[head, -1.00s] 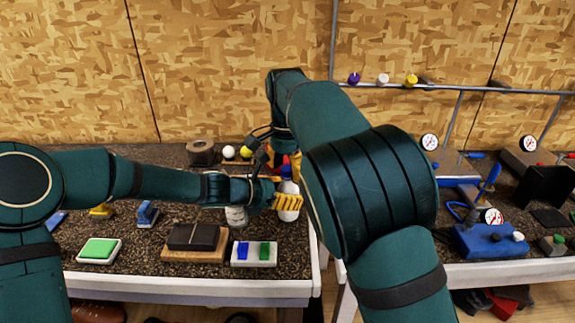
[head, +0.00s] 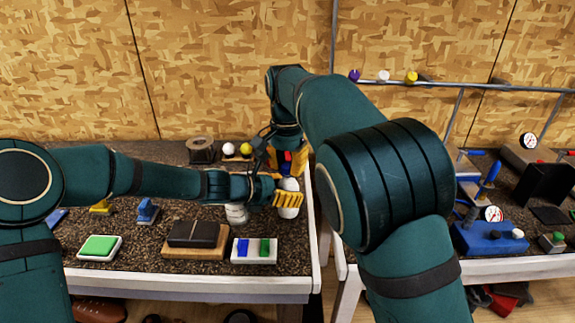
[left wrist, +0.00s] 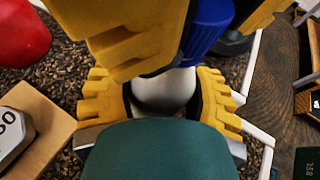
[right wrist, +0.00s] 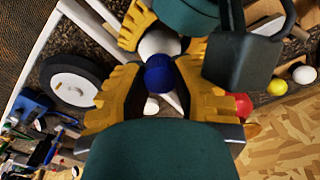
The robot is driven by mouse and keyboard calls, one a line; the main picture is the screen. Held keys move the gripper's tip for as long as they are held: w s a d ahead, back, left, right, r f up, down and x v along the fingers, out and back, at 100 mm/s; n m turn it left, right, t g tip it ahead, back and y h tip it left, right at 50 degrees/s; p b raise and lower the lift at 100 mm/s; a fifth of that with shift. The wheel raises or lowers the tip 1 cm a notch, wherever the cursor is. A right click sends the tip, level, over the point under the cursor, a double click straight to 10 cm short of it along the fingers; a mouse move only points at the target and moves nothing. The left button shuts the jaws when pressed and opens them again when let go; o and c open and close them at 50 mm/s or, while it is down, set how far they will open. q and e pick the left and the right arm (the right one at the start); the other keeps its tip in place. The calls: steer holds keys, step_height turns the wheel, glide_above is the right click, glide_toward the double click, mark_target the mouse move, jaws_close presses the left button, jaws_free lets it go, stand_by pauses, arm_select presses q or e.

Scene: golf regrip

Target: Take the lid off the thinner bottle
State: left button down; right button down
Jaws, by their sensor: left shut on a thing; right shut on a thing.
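The white bottle (head: 289,211) stands near the front right corner of the left table. My left gripper (head: 287,198) is shut around its body from the side; the bottle shows between its yellow fingers in the left wrist view (left wrist: 163,92). The blue lid (right wrist: 158,76) is between the fingers of my right gripper (right wrist: 157,88), which is shut on it from above. In the head view the lid (head: 287,156) is above the bottle's top. I cannot tell whether they still touch.
A brown tape roll (head: 201,150), a white ball (head: 229,149) and a yellow ball (head: 246,148) lie at the back. A dark block on a wooden base (head: 195,236) and a white tray with blue and green pieces (head: 254,260) lie in front. A second table stands at the right.

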steer(key=c, duration=0.9)
jaws_free()
steer(key=shift+o, duration=0.2)
steer(key=shift+r, duration=2.2)
steer(key=shift+o, duration=0.5)
steer(key=shift+r, duration=0.2)
step_height(320, 180, up, 3)
steer(key=m, duration=0.3)
steer(key=shift+s+a+f, duration=0.1)
steer(key=shift+f, duration=3.8)
steer(key=shift+c, duration=0.4)
